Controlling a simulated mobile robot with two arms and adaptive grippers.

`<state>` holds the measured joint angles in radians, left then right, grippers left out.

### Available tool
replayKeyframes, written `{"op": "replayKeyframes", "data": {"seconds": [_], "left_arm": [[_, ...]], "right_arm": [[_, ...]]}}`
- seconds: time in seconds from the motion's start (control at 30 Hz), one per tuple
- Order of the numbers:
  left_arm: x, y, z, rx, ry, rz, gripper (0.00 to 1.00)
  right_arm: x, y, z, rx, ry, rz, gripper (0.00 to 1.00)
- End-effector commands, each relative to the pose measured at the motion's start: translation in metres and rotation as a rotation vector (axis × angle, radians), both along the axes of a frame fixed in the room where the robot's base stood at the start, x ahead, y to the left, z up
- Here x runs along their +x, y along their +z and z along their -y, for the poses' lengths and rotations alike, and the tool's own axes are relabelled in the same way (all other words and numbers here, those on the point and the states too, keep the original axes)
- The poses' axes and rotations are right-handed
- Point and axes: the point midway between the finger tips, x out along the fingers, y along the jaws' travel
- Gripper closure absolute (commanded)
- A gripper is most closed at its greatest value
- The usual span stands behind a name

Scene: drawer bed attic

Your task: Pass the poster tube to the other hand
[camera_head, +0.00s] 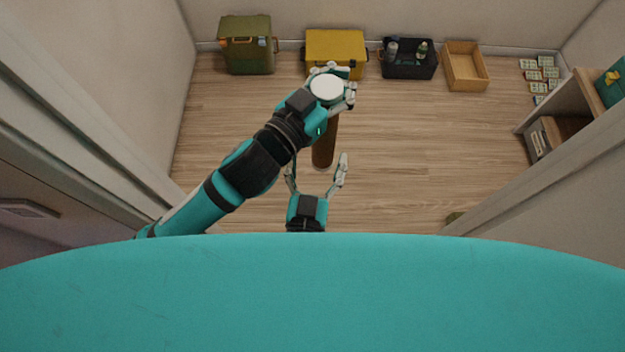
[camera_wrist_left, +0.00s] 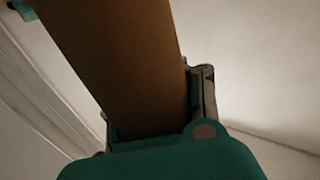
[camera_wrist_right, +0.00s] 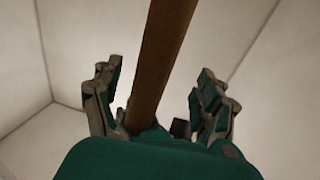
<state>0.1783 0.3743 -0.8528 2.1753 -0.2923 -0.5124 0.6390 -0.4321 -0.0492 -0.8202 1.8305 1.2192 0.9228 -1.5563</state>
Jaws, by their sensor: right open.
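The poster tube (camera_head: 323,148) is long and brown, with a white round cap (camera_head: 326,88) at its upper end. My left gripper (camera_head: 334,90) is closed around it near that cap in the head view. In the left wrist view the tube (camera_wrist_left: 125,60) fills the space in front of the palm, and its grasped part is partly hidden. My right gripper (camera_head: 316,172) is open below, its fingers spread near the tube's other end. In the right wrist view the tube (camera_wrist_right: 160,55) runs between the spread fingers, with gaps on both sides.
Along the back wall stand a green case (camera_head: 246,50), a yellow case (camera_head: 338,45), a black caddy with bottles (camera_head: 408,72) and an empty wooden box (camera_head: 465,72). A shelf unit (camera_head: 568,120) is at right, with small cards (camera_head: 541,72) nearby. Much of the wooden floor is clear.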

Motion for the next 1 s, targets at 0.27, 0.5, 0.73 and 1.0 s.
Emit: {"op": "replayKeyframes", "data": {"seconds": [0.27, 0.5, 0.73, 1.0], "left_arm": [[0.0, 0.001, 0.0, -0.001, 0.0, 0.001, 1.0], [0.0, 0.001, 0.0, -0.001, 0.0, 0.001, 1.0], [0.0, 0.001, 0.0, -0.001, 0.0, 0.001, 1.0], [0.0, 0.001, 0.0, -0.002, -0.001, 0.001, 1.0]], "right_arm": [[0.039, 0.0, 0.006, 0.0, 0.001, 0.002, 0.25], [0.048, 0.0, 0.007, -0.001, 0.002, 0.0, 0.25], [0.048, 0.0, 0.007, 0.0, 0.002, 0.0, 0.3], [0.047, 0.0, 0.007, 0.0, 0.003, 0.0, 0.65]]}}
